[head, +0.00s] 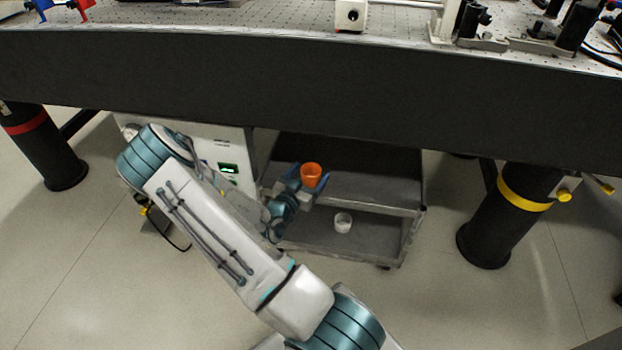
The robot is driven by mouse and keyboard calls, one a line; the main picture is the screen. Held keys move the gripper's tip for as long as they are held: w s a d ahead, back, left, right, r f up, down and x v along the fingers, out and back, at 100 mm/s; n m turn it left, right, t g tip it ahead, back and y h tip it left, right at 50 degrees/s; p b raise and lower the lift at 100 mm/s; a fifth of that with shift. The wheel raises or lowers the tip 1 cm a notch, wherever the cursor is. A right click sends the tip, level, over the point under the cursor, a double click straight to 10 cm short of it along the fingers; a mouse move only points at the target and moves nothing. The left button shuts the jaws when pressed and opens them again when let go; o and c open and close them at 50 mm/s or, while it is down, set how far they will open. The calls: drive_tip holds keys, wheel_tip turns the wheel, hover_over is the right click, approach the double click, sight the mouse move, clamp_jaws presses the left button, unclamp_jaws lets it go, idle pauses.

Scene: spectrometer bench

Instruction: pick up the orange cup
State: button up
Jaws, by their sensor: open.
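The orange cup (312,175) is in the head view, at the left part of the upper shelf of a dark cart under the bench. Its open top faces up. My gripper (306,188) is at the cup, with its blue fingers showing on the left and right of it. The jaws are open. The lower part of the cup is partly hidden, and I cannot tell whether the fingers touch it.
The cart (375,207) has a lower shelf holding a white cup (343,222). The thick optical bench (300,85) overhangs the cart. A white box-shaped unit (232,150) stands left of the cart.

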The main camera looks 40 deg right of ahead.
sight(315, 165)
drive_tip(key=b+x, duration=0.1)
drive_tip(key=x, duration=0.3)
drive_tip(key=shift+w, duration=0.1)
drive_tip(key=shift+a, duration=0.1)
drive_tip(key=c, duration=1.1)
drive_tip(key=shift+o, duration=0.2)
